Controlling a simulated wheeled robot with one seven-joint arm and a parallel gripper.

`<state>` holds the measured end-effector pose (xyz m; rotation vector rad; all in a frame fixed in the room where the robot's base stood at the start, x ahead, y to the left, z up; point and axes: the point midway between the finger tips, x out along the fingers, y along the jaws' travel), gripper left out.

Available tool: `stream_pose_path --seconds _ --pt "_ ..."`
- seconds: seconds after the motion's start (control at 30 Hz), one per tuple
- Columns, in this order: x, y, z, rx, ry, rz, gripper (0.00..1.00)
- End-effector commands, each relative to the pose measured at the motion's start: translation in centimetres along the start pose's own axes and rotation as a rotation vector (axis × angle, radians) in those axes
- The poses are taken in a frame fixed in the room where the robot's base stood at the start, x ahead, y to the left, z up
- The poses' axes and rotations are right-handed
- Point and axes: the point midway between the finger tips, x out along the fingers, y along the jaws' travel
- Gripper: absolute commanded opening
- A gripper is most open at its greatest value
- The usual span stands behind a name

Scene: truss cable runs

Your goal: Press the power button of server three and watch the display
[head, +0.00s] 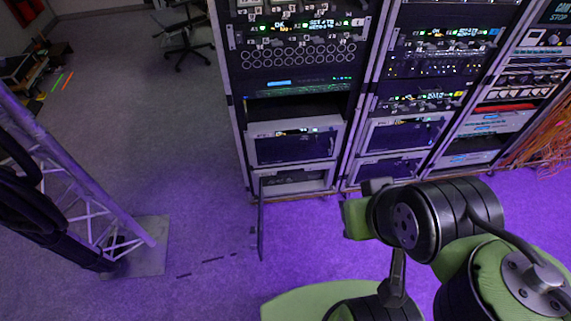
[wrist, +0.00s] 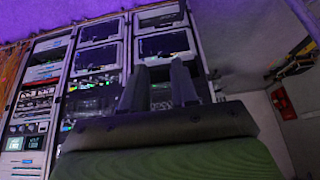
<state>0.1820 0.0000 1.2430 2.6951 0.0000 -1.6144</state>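Several rack-mounted units fill the left rack (head: 232,110), the middle rack (head: 368,120) and the right rack. I cannot tell which unit is server three, and no power button can be made out. Small lit displays show on upper units, such as a green and white display (head: 322,24) on the left rack and another (head: 445,33) on the middle rack. My gripper (wrist: 160,82) shows in the wrist view with its two dark fingers apart and nothing seen between them. The racks appear upside down beyond it. In the head view my arm hides part of the lower right.
Dark-fronted boxes sit low in the left rack (head: 292,148) and middle rack (head: 402,136). A thin dark upright (head: 261,222) stands before the left rack. A metal truss (head: 85,190) with black cables stands at left. Orange cables (head: 545,135) hang at right. Open floor lies between.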

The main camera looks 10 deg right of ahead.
Motion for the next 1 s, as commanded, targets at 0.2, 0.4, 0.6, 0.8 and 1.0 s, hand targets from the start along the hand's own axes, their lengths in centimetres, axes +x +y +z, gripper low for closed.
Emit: stream_pose_path --seconds 0.2,0.4,0.6,0.8,1.0 --pt "0.00 0.00 0.00 0.000 0.000 0.000 0.00" --pt "0.00 0.00 0.00 0.000 0.000 0.000 0.00" --pt "0.00 0.00 0.00 0.000 0.000 0.000 0.00" --pt "0.00 0.00 0.00 0.000 0.000 0.000 0.00" --pt "0.00 0.00 0.00 0.000 0.000 0.000 0.00"
